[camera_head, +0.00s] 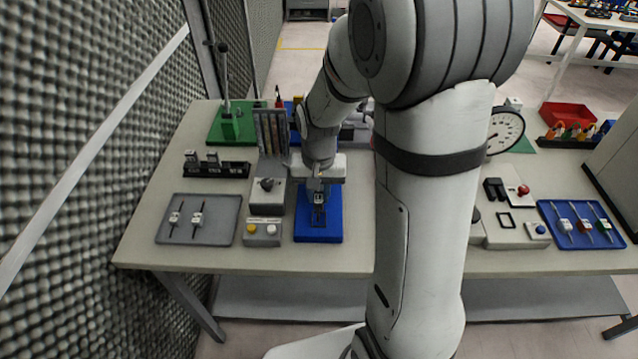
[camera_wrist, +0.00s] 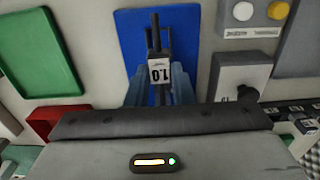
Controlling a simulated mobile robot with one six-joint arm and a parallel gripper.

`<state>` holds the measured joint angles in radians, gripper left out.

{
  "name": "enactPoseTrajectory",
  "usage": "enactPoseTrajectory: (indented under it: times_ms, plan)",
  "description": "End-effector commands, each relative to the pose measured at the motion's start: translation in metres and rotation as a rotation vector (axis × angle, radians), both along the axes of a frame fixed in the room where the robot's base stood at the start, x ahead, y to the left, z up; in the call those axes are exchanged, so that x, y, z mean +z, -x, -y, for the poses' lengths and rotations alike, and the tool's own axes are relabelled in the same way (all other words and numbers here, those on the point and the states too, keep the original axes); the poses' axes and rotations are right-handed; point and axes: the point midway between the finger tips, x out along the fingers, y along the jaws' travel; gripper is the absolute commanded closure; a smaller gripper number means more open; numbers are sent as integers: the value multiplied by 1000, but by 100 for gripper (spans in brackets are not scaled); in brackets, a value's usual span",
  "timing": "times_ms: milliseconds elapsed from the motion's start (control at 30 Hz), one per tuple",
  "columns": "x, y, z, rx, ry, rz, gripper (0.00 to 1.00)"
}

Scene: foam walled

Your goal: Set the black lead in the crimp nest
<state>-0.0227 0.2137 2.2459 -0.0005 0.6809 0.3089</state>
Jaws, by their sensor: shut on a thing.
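My gripper (camera_head: 318,197) is low over a blue tray (camera_head: 318,238) at the middle of the bench. In the wrist view its two fingers (camera_wrist: 160,90) are shut on a black lead (camera_wrist: 155,38) with a white tag reading 1.0. The lead's thin dark end points toward the top of that view, over the blue tray (camera_wrist: 195,25). I cannot tell whether the lead touches the tray. Two other leads with white tags lie on a grey tray (camera_head: 225,233) at the left. I cannot clearly make out the crimp nest.
A grey unit with a black knob (camera_head: 267,195) and a box with yellow and white buttons (camera_head: 262,236) stand just left of my gripper. A black rack (camera_head: 230,169) and a green base with a post (camera_head: 230,130) are behind. A blue tray with leads (camera_head: 580,240) lies right.

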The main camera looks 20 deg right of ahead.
Motion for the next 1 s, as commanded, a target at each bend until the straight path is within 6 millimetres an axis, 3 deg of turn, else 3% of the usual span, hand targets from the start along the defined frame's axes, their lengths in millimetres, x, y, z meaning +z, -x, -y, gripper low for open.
enactPoseTrajectory:
  times_ms: [533,1000]
  plan:
    - [-2,3,5,-20,0,0,100]
    - [-37,3,5,-20,0,-1,100]
